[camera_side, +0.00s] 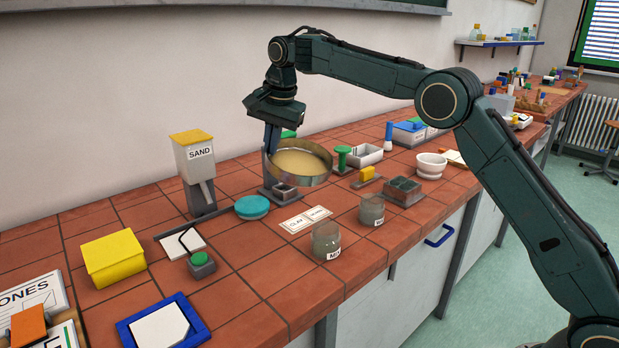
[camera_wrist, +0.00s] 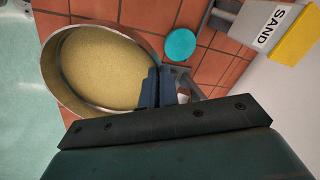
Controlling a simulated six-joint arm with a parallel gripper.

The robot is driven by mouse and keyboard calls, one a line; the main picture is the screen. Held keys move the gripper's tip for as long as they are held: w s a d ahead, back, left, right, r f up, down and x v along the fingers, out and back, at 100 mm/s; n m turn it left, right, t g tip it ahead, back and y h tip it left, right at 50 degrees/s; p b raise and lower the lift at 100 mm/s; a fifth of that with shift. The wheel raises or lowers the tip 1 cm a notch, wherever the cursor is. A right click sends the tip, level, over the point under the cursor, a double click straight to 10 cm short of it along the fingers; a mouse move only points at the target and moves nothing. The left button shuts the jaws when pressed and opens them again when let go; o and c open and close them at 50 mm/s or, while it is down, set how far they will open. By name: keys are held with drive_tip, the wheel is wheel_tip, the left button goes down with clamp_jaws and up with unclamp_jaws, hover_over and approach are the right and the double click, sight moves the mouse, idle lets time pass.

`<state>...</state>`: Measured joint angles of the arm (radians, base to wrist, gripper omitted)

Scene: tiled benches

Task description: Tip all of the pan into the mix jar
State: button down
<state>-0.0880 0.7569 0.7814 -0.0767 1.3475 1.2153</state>
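The pan (camera_side: 319,181) is a round metal dish holding a layer of yellow sand (camera_side: 296,160). It appears raised above a grey stand on the bench. In the wrist view the pan (camera_wrist: 57,88) fills the left side, its sand (camera_wrist: 110,65) still inside. My gripper (camera_side: 271,150) points down at the pan's left edge; in the wrist view its fingers (camera_wrist: 152,88) look closed on the pan's rim, partly hiding it. The mix jar (camera_side: 326,241) is a clear glass with greyish contents near the front edge, its label partly readable, right of and nearer than the pan.
A similar glass jar (camera_side: 371,209) stands behind the mix jar. Paper labels (camera_side: 305,219) lie beside them. A sand dispenser (camera_side: 194,165) and teal disc (camera_side: 251,207) are left of the pan. A green-topped post (camera_side: 342,157) and grey block (camera_side: 403,191) stand to the right.

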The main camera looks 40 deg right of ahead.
idle(0.5)
drive_tip(key=shift+s+d+r+t, duration=0.1)
drive_tip(key=shift+s+r+t, duration=0.15)
drive_tip(key=shift+r+t, duration=0.3)
drive_tip(key=shift+s+r+t, duration=0.25)
drive_tip(key=shift+r+t, duration=0.2)
drive_tip(key=shift+r, duration=0.15)
drive_tip(key=shift+s+d+r+t+y, duration=0.15)
drive_tip(key=shift+s+r+t, duration=0.15)
drive_tip(key=shift+r+t, duration=0.2)
drive_tip(key=shift+s+a+r+t+y, duration=0.15)
drive_tip(key=shift+s+r+t, duration=0.15)
drive_tip(key=shift+r+t, duration=0.2)
drive_tip(key=shift+d, duration=0.1)
drive_tip(key=shift+s+d+r+t, duration=0.15)
drive_tip(key=shift+s+r+t, duration=0.7)
drive_tip(key=shift+r+t, duration=0.1)
